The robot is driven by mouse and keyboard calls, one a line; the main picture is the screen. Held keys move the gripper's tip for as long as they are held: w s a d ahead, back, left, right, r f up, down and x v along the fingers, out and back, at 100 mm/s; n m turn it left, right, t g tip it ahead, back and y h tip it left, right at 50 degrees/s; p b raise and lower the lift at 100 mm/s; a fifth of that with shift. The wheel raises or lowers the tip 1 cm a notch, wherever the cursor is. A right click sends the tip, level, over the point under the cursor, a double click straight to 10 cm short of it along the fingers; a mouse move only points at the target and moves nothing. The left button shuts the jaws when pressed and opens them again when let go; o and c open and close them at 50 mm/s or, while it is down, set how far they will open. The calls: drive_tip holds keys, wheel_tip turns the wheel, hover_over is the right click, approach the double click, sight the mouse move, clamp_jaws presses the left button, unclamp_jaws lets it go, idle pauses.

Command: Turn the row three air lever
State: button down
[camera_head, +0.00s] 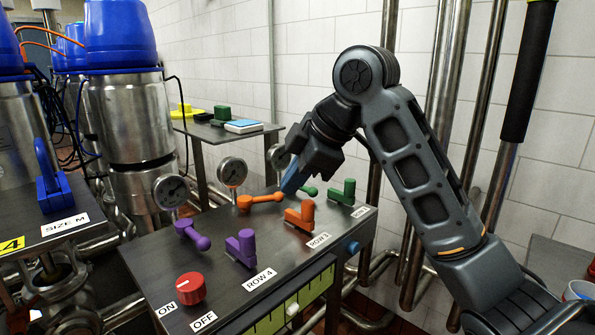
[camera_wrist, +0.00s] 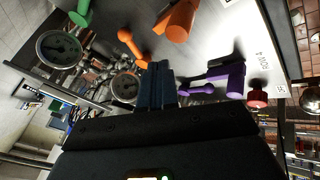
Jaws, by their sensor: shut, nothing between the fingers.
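Two orange levers stand in the row marked ROW 3 (camera_head: 319,240) on the dark panel. The back one (camera_head: 260,201) is slim with a rounded end and lies roughly along the row of gauges; it also shows in the wrist view (camera_wrist: 132,45). The front one (camera_head: 300,213) is blockier and shows large in the wrist view (camera_wrist: 180,22). I cannot read which is the air lever. My gripper (camera_head: 291,184) has blue fingers, shut and empty, close to the right end of the back orange lever. In the wrist view the fingertips (camera_wrist: 155,68) are near that lever; contact is unclear.
Purple levers (camera_head: 241,247) stand in row four, green levers (camera_head: 343,192) on the right. A red ON/OFF knob (camera_head: 191,288) sits at the front left. Pressure gauges (camera_head: 232,172) rise along the panel's back edge. A side table (camera_head: 213,132) stands behind.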

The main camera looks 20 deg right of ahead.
sight(276, 193)
drive_tip(key=x, duration=0.5)
drive_tip(key=shift+f, duration=0.25)
drive_tip(key=w, duration=0.3)
drive_tip(key=shift+w+d+f+p, duration=0.1)
drive_tip(key=shift+f+p, duration=0.3)
drive_tip(key=shift+w+f, duration=0.15)
drive_tip(key=shift+w, duration=0.35)
drive_tip(key=shift+w+d+n+g, duration=0.25)
drive_tip(key=shift+w+n+g, duration=0.05)
drive_tip(key=shift+n, duration=0.3)
drive_tip(key=shift+w+d+n+g+y+p, duration=0.1)
drive_tip(key=shift+w+n+g+y+p, duration=0.1)
drive_tip(key=shift+w+n+y, duration=0.25)
drive_tip(key=shift+w+d+n+g+y+p, duration=0.1)
drive_tip(key=shift+n+g+y+p, duration=0.15)
drive_tip(key=shift+n, duration=0.3)
drive_tip(key=shift+w+d, duration=0.2)
drive_tip(key=shift+w, duration=0.45)
drive_tip(key=shift+w+d, duration=0.15)
